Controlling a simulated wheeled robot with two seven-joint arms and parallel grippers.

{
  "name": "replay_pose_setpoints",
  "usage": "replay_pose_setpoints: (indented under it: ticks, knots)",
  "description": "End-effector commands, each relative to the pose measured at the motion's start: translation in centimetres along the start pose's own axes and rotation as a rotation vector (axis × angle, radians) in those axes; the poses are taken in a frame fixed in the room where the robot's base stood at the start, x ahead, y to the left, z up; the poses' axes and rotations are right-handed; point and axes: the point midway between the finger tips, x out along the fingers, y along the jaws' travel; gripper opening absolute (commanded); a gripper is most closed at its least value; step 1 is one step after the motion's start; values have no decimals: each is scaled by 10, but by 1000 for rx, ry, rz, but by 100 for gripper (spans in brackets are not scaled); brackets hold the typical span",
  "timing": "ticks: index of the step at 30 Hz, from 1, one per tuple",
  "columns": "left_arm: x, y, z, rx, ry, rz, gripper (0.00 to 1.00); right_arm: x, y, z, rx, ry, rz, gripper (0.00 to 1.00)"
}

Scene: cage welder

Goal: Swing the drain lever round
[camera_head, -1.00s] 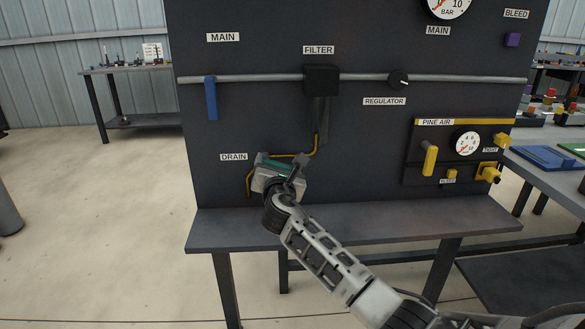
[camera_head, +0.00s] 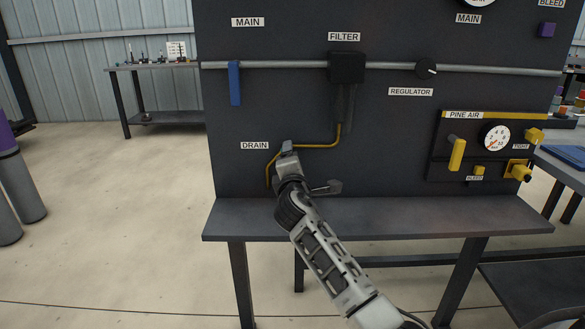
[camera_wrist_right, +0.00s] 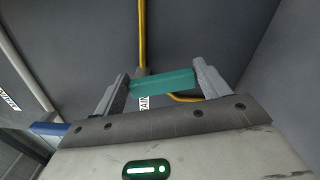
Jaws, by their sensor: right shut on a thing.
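The teal drain lever (camera_wrist_right: 163,83) lies between the two fingers of my right gripper (camera_wrist_right: 164,76) in the right wrist view. The fingers touch or nearly touch its two ends, and the gripper is shut on it. In the head view my right gripper (camera_head: 287,152) is at the panel, just right of the DRAIN label (camera_head: 255,145). There the wrist and gripper hide the lever. A yellow pipe (camera_head: 322,145) runs from below the filter to behind the gripper, and it also shows in the wrist view (camera_wrist_right: 142,35). My left gripper is not in view.
The dark panel has a blue lever (camera_head: 234,83), a filter block (camera_head: 347,67), a regulator knob (camera_head: 426,68) and a yellow handle (camera_head: 457,155). A grey shelf (camera_head: 400,220) juts out below. Purple-topped cylinders (camera_head: 22,185) stand at the left.

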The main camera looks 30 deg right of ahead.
Motion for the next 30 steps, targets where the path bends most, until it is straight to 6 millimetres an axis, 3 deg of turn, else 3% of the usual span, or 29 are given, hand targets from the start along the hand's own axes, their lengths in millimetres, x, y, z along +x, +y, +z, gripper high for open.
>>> replay_pose_setpoints:
  ticks: [12,30]
  knots:
    - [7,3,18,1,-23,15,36,-1,-4,-10,249,4,-3,33]
    - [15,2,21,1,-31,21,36,-2,-4,-12,312,4,-4,33]
